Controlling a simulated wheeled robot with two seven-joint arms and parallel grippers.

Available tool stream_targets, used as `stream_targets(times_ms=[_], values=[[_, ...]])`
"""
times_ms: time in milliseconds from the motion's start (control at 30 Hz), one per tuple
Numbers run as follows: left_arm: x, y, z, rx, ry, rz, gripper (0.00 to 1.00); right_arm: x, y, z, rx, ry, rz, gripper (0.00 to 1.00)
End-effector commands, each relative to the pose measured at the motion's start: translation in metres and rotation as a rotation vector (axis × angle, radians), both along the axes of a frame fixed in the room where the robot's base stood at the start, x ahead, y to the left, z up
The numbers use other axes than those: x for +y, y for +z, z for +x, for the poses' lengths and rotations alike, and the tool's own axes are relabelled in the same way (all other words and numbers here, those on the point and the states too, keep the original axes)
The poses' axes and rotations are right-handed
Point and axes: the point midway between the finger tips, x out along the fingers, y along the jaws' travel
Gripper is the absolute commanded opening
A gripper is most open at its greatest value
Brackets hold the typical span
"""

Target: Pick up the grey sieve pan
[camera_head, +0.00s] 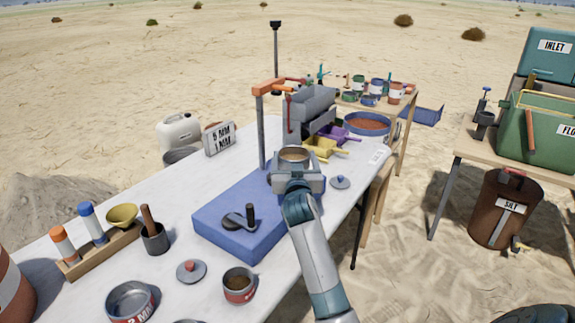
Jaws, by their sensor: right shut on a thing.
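My right gripper (297,180) reaches in from the bottom over the far end of the blue block. It is shut on a small round pan (293,154) with a grey rim and a tan inside, which I take to be the grey sieve pan. The gripper hides most of its side, and I cannot tell whether it touches anything below. Another grey round pan (131,301) with a red label stands at the table's near left. My left gripper is not in view.
An orange-topped post (261,130) and a grey hopper device (312,108) stand just behind the gripper. A black-handled tool (241,218) lies on the blue block (262,241). A red cup (238,286) and lids stand near. The white tabletop (165,205) is partly clear at left.

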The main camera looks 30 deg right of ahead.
Motion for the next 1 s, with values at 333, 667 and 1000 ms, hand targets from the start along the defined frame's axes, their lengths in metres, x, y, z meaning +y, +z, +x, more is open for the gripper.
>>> stream_targets(times_ms=[333,667,1000], values=[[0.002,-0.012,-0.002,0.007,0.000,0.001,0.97,-0.021,0.041,-0.061,-0.005,-0.001,-0.003,0.48],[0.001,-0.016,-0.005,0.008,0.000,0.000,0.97,-0.029,0.055,-0.084,-0.003,0.000,-0.001,0.48],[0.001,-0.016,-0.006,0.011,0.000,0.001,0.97,-0.029,0.055,-0.085,-0.003,0.000,-0.001,0.48]])
